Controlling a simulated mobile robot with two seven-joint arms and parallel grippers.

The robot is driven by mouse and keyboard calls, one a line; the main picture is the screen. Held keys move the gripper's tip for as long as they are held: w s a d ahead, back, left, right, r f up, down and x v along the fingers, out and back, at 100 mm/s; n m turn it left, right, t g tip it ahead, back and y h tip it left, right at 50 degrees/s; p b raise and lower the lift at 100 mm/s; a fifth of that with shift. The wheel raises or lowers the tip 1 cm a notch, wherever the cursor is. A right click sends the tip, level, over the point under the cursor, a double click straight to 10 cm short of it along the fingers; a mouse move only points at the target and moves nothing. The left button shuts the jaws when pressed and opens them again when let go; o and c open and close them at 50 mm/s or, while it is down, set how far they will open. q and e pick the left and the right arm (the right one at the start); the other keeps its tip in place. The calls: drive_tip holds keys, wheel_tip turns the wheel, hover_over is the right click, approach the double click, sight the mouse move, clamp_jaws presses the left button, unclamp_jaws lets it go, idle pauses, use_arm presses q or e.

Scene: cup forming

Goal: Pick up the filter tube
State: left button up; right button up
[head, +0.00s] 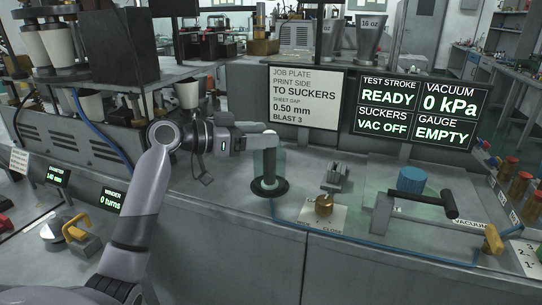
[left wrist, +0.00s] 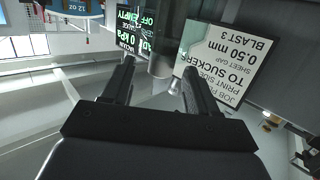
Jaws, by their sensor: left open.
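A clear greenish tube (head: 259,163), which I take for the filter tube, stands upright on a black ring on the bench in the head view. A dark post shows inside it. My left gripper (head: 268,134) is open and level at the tube's top end, its fingers pointing right. In the left wrist view a grey cylinder (left wrist: 160,62) shows between and beyond the spread fingertips (left wrist: 158,78). I cannot tell whether the fingers touch the tube. My right gripper is in neither view.
A job plate sign (head: 305,97) and a readout screen (head: 422,108) stand behind. A blue hose (head: 340,238) runs along the bench front.

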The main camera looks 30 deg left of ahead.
use_arm(q)
drive_tip(key=shift+x, duration=1.3)
clamp_jaws()
